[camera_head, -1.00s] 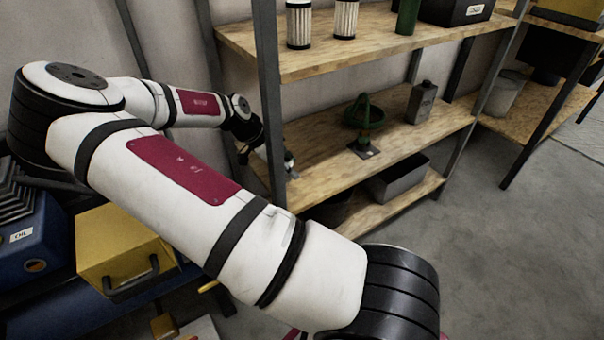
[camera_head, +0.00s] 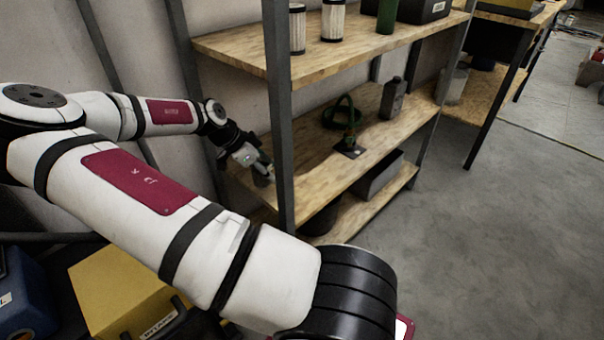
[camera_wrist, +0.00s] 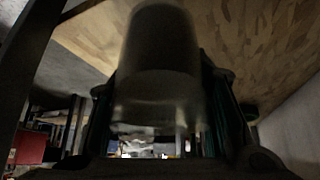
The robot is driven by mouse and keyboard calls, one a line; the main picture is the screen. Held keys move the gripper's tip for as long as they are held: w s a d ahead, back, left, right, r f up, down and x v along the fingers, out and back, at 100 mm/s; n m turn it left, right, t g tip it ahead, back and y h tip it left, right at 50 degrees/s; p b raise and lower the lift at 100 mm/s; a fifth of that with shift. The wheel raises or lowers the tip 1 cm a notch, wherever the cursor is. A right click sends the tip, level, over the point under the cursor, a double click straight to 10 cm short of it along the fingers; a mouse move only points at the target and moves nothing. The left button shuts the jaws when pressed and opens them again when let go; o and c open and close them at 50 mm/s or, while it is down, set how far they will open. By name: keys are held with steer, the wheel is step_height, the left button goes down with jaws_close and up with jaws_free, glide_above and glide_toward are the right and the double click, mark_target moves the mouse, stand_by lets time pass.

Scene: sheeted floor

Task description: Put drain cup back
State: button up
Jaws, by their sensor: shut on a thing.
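The drain cup (camera_wrist: 160,60) is a dim, greyish cylinder in the wrist view, with a paler, see-through-looking lower part. My gripper (camera_wrist: 165,105) is shut on it, with one dark finger on each side. In the head view my gripper (camera_head: 250,160) is at the left end of the shelving, beside the front left post and close to the middle shelf (camera_head: 385,145). The cup is small there and partly hidden by the gripper and the post. I cannot tell whether it touches the shelf.
A grey post (camera_head: 281,140) stands just right of my gripper. Filters (camera_head: 333,20) stand on the upper shelf. A yellow box (camera_head: 115,285) is at lower left. Floor at right is clear.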

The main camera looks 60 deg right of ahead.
steer(key=s+d+b, duration=0.1)
steer(key=s+d, duration=0.1)
steer(key=d, duration=0.1)
steer(key=s+d+b, duration=0.1)
steer(key=s+d, duration=0.1)
steer(key=d, duration=0.1)
steer(key=s+d+b, duration=0.1)
steer(key=s+d, duration=0.1)
steer(key=d, duration=0.1)
steer(key=shift+s+d, duration=0.2)
steer(key=shift+s, duration=0.15)
steer(key=shift+s+d+f+b, duration=0.1)
steer(key=shift+f+b, duration=0.8)
steer(key=shift+f, duration=0.85)
steer(key=shift+f, duration=0.2)
steer(key=o, duration=1.3)
steer(key=shift+r, duration=0.1)
steer(key=p+v, duration=0.5)
steer(key=v, duration=0.7)
steer(key=shift+r, duration=0.1)
